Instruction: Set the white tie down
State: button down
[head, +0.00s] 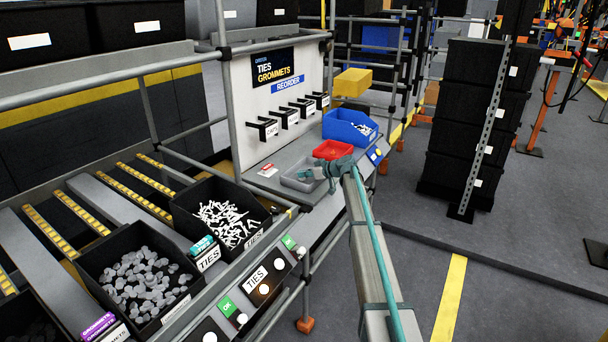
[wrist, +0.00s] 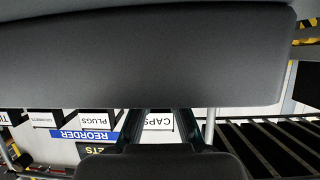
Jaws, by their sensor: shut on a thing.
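My gripper (head: 330,168) is at the grey tray (head: 290,182) on the workbench ledge, next to the red bin. In the head view it is small and partly hides the tray's right side. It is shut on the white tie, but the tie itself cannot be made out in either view. In the wrist view, the dark gripper fingers (wrist: 158,128) show at the lower middle, and a large dark part fills the top. Several loose white ties (head: 228,220) lie in the black bin labelled TIES (head: 182,205).
A red bin (head: 333,150) and a blue bin (head: 350,127) with white pieces stand behind the grey tray. A black bin of grey grommets (head: 80,268) is at the front left. A white board (head: 244,100) with label holders rises behind the ledge.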

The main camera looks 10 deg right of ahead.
jog(key=shift+f, duration=0.25)
jog(key=shift+f, duration=0.15)
jog(key=c, duration=1.3)
grip_release()
jog(key=shift+r, duration=0.3)
jog(key=b+v, duration=0.1)
jog(key=v, duration=1.1)
jog(key=shift+f+b, duration=0.15)
jog(key=shift+b, duration=0.25)
